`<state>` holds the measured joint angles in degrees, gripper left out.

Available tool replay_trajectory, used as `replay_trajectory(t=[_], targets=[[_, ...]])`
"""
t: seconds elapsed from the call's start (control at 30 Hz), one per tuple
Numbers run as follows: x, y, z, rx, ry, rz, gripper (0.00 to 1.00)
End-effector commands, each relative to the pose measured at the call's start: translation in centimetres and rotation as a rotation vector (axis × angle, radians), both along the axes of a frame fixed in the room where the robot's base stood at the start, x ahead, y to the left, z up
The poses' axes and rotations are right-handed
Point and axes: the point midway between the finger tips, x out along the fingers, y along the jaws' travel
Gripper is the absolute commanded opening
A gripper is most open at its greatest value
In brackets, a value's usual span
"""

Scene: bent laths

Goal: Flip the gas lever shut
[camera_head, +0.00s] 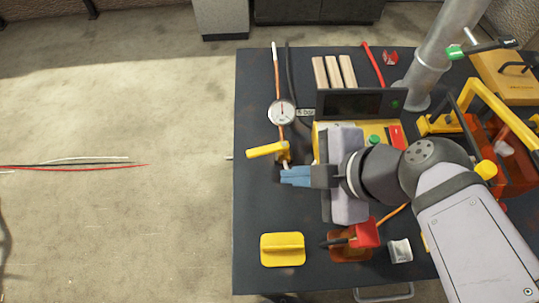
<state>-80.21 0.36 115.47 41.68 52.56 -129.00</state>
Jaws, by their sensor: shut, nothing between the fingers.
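The gas lever appears to be the yellow handle (267,150) on a brass-coloured valve (284,158) near the left side of the dark table. The handle points left, across the line of the pipe (277,75) that runs up to a round white gauge (282,113). My gripper (283,176) has blue fingers, is shut and empty, and is just below the valve, pointing left. I cannot tell whether its fingertips touch the valve's lower end. My arm comes in from the lower right and hides part of the table.
The dark table (250,220) has a yellow block (282,249) at the front left and a red tool (364,233) right of it. A dark panel (360,103) stands behind my gripper. The table's left strip is clear.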

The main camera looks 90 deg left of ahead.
Motion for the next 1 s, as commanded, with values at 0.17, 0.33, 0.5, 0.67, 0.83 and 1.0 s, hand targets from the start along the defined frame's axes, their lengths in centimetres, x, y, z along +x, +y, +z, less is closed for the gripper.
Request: replay_trajectory(t=[0.17, 0.33, 0.5, 0.67, 0.83, 1.0], targets=[[-1.7, 1.1, -2.7, -0.007, 0.003, 0.001, 0.0], [-3.2, 2.4, -5.3, -0.008, 0.002, 0.001, 0.0], [-3.7, 4.3, -5.4, -0.002, -0.001, 0.0, 0.0], [-4.0, 5.6, -5.5, -0.001, -0.001, -0.001, 0.0], [-4.1, 6.4, -5.6, -0.002, 0.0, -0.002, 0.0], [-4.2, 6.6, -5.6, 0.0, 0.0, -0.002, 0.0]])
